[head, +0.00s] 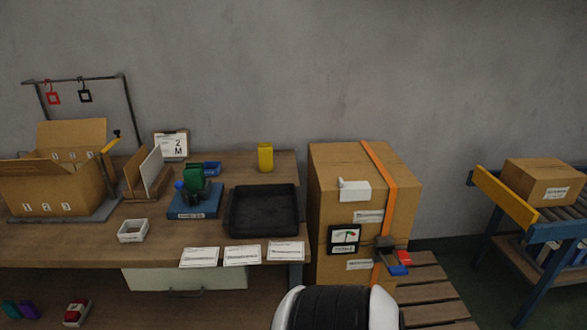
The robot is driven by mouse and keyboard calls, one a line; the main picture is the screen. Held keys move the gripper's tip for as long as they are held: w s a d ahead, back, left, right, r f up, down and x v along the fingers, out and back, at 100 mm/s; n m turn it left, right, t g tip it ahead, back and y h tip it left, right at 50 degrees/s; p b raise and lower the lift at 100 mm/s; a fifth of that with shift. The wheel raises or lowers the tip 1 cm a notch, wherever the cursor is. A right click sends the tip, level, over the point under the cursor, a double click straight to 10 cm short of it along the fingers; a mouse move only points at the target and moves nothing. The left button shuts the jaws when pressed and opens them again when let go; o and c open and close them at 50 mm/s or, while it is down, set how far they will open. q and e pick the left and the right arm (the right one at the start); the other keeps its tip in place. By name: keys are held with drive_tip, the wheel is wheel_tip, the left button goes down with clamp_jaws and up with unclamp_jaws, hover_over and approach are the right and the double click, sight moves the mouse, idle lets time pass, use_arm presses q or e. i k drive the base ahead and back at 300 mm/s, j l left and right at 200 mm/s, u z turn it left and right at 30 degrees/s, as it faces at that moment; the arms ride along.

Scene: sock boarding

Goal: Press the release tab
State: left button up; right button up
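A large cardboard box (330,200) stands at the right end of the workbench, with an orange strap (386,185) running over its top and down its front. A dark buckle (385,243) sits low on the strap. Beside it are a small red tab (403,257) and, just below that, a small blue tab (398,270). No label on either tab is readable, so I cannot tell which is the release tab. Neither of my grippers shows in the head view. A black and white part of my own body shows at the bottom.
A gauge (345,235) and a white fitting (355,190) are on the box front. The slatted pallet (435,290) is bare at its right. The workbench (210,240) holds a black tray (262,210), a green device and cards. A conveyor (505,195) stands far right.

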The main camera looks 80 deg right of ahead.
sight(402, 255)
drive_tip(key=z, duration=2)
